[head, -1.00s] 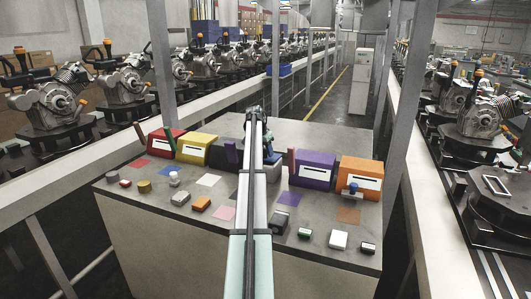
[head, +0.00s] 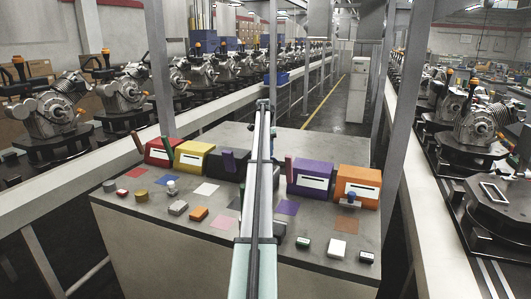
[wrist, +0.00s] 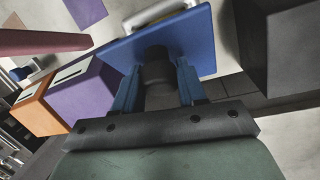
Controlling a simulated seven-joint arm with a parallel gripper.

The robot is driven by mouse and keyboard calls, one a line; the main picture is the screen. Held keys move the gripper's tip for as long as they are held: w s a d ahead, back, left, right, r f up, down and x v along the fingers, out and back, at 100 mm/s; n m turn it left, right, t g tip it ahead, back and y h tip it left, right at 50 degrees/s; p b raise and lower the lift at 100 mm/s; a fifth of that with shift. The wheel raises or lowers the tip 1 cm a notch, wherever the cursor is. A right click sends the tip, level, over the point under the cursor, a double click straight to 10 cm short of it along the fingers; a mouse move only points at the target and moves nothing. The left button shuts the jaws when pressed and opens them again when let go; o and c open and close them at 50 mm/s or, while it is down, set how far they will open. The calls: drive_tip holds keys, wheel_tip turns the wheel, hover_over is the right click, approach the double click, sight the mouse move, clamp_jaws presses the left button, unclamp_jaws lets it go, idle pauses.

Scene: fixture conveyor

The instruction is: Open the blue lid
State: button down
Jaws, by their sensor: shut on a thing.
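The blue lid (wrist: 178,36) is a flat blue panel in the upper middle of the wrist view, tilted in the picture. My gripper (wrist: 158,72) is directly at it, its two blue fingers shut on a dark round knob (wrist: 158,78) that meets the panel. A pale rim or strip (wrist: 150,14) shows past the panel's far edge. In the head view my arm covers the blue lid and its box, and my fingers cannot be made out. How far the lid stands open cannot be told.
A purple box (head: 311,169) and an orange box (head: 358,180) stand right of my arm; a black box (head: 226,163), yellow box (head: 195,155) and red box (head: 160,150) stand left. Thin upright panels rise beside some boxes. Small blocks and coloured squares lie on the grey table's (head: 150,225) front part.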

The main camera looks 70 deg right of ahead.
idle(0.3)
drive_tip(key=c, duration=0.7)
unclamp_jaws()
drive_tip(key=shift+a, duration=0.1)
drive_tip(key=shift+s+a+f+h, duration=0.1)
drive_tip(key=shift+a+f+h, duration=0.25)
drive_tip(key=shift+a+h, duration=0.25)
drive_tip(key=shift+a+f+h, duration=0.35)
drive_tip(key=shift+a+h, duration=0.1)
drive_tip(key=shift+h, duration=0.15)
drive_tip(key=a+f+h, duration=0.1)
drive_tip(key=h, duration=0.3)
drive_tip(key=shift+a+f, duration=0.35)
drive_tip(key=shift+f, duration=0.05)
drive_tip(key=w+v, duration=0.1)
drive_tip(key=v, duration=1.2)
drive_tip(key=w+a+f+n, duration=0.1)
drive_tip(key=w+a+f, duration=0.1)
drive_tip(key=w, duration=0.6)
drive_tip(key=w+a+f+n+t, duration=0.1)
drive_tip(key=w+a, duration=0.2)
drive_tip(key=w, duration=0.5)
drive_tip(key=w+a+f+n+t, duration=0.1)
drive_tip(key=w+a+f, duration=0.1)
drive_tip(key=w, duration=0.6)
drive_tip(key=shift+a+f+h, duration=0.3)
drive_tip(key=shift+a+f, duration=0.05)
drive_tip(key=shift+a, duration=0.45)
